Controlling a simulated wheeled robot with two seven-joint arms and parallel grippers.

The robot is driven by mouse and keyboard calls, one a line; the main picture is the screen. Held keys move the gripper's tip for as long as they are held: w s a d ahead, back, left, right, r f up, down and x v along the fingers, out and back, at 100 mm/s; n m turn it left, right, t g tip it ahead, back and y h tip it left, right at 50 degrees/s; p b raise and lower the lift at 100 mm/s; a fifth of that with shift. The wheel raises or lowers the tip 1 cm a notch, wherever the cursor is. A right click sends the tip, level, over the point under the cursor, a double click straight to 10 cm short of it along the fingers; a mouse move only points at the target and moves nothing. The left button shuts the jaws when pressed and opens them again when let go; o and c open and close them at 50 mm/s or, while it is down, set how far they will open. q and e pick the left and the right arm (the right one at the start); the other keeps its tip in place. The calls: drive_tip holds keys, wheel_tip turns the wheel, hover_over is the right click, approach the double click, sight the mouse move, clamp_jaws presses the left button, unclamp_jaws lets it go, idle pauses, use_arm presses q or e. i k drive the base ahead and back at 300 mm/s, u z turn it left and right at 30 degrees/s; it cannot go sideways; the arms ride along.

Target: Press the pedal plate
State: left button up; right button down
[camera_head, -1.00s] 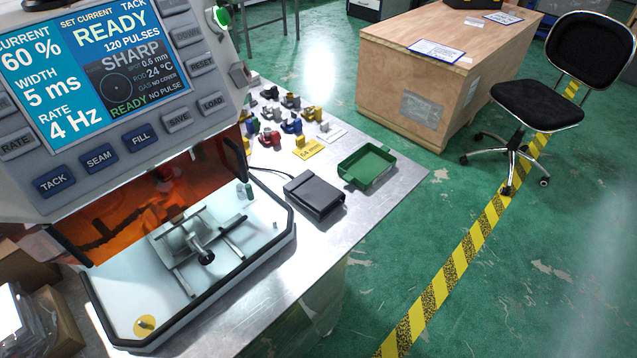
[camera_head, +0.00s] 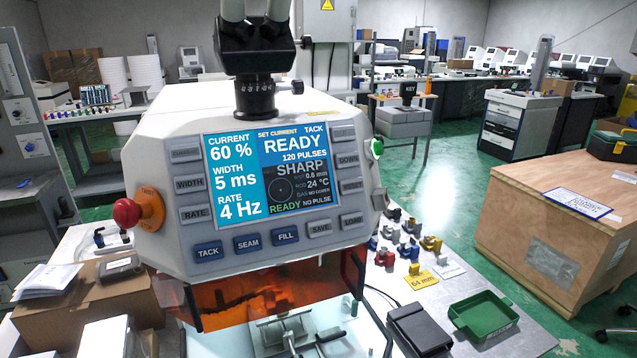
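A black wedge-shaped unit with a flat top (camera_head: 418,328) sits on the metal bench, right of the welding machine's open chamber. A dark cable runs from it toward the machine. It looks like the pedal with its plate, but I cannot be sure; its near end is cut off by the frame's bottom edge. The welding machine (camera_head: 160,262) stands in front of me, its screen (camera_head: 272,175) showing READY, 60 %, 5 ms, 4 Hz and NO PULSE. Neither of my grippers shows in the head view.
A green tray (camera_head: 483,316) lies right of the black unit. Several small coloured fixtures (camera_head: 408,250) and a yellow 64 mm card (camera_head: 421,281) lie behind it. A red stop knob (camera_head: 127,212) projects at the machine's left. A wooden crate (camera_head: 560,235) stands at the right.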

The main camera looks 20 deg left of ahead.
sight(425, 333)
drive_tip(key=k, duration=0.5)
drive_tip(key=z, duration=0.9)
drive_tip(key=i, duration=0.8)
drive_tip(key=u, duration=1.75)
